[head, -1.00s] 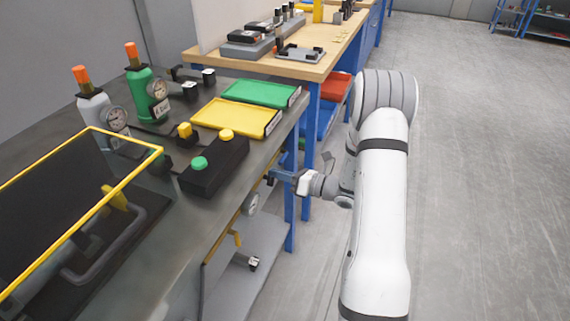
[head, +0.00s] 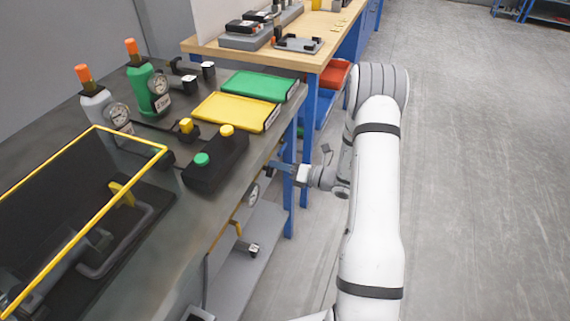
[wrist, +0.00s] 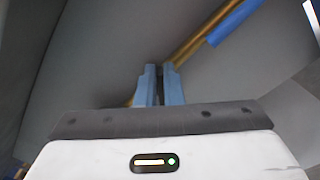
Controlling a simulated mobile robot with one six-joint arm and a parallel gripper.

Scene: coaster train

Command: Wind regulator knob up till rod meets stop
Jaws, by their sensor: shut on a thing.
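My gripper (head: 274,166) is at the front edge of the grey bench, just under its top. In the wrist view its blue fingers (wrist: 160,78) are close together, shut on a small dark piece (wrist: 163,65) at their tips. This fits the regulator knob, but the knob is mostly hidden. A round gauge (head: 253,193) hangs under the bench edge, nearer than the gripper. A brass-coloured pipe (wrist: 200,38) runs behind the fingers in the wrist view. I cannot make out the rod or the stop.
The grey bench holds a black box with green and yellow buttons (head: 215,160), a yellow tray (head: 232,112), a green tray (head: 260,86) and a yellow-framed guard (head: 90,225). A lower shelf (head: 262,235) lies beneath. The floor right of my arm is clear.

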